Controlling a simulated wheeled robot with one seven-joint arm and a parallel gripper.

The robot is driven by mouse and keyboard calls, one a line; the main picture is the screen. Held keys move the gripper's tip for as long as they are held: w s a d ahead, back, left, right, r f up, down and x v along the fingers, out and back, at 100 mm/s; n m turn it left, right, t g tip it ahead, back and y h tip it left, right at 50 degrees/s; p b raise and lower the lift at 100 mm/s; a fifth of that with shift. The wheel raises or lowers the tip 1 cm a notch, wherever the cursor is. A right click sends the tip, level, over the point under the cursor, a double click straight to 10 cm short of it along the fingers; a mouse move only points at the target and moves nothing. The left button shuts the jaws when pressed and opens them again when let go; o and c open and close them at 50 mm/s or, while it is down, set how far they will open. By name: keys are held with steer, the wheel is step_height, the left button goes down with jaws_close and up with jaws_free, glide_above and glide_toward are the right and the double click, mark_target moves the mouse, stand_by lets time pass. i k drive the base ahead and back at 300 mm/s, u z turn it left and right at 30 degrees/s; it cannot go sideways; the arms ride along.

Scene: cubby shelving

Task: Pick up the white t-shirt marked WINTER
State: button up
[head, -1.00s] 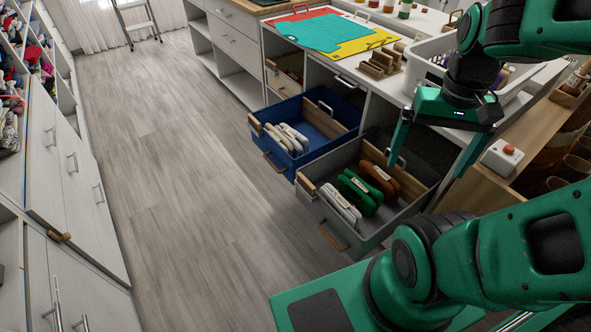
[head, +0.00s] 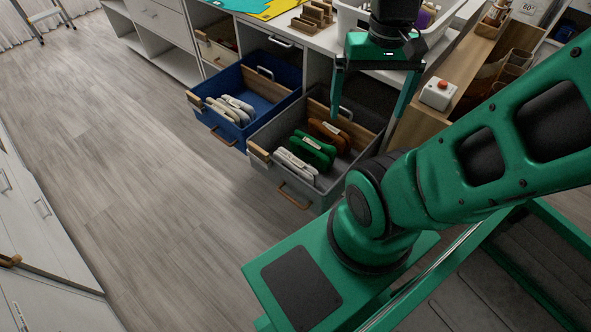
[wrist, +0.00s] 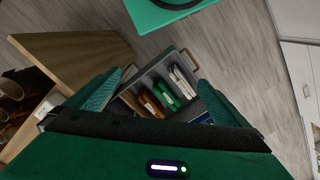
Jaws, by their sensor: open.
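A white folded garment (head: 297,165) stands on edge in the open grey drawer (head: 318,200), at its front. A green one (head: 314,151) and a brown one (head: 329,134) are behind it. Pale labels show on them, but the lettering is too small to read. The wrist view shows the white (wrist: 184,79), green (wrist: 166,95) and brown (wrist: 150,104) garments too. More white folded garments (head: 233,108) are in the open blue drawer (head: 222,128). My gripper (head: 366,115) is open and empty, pointing down above the back right of the grey drawer, apart from the garments.
A counter above the drawers holds wooden holders (head: 314,17) and a white bin (head: 350,18). A wooden shelf unit with a white box with a red button (head: 438,93) stands to the gripper's right. White cabinets (head: 35,230) are at left. The floor (head: 130,140) between is clear.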

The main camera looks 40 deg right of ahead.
mark_target(300, 168)
steer(key=u, duration=1.55)
steer(key=k, duration=1.75)
steer(key=z, duration=1.35)
steer(key=i, duration=0.5)
steer(key=z, duration=0.05)
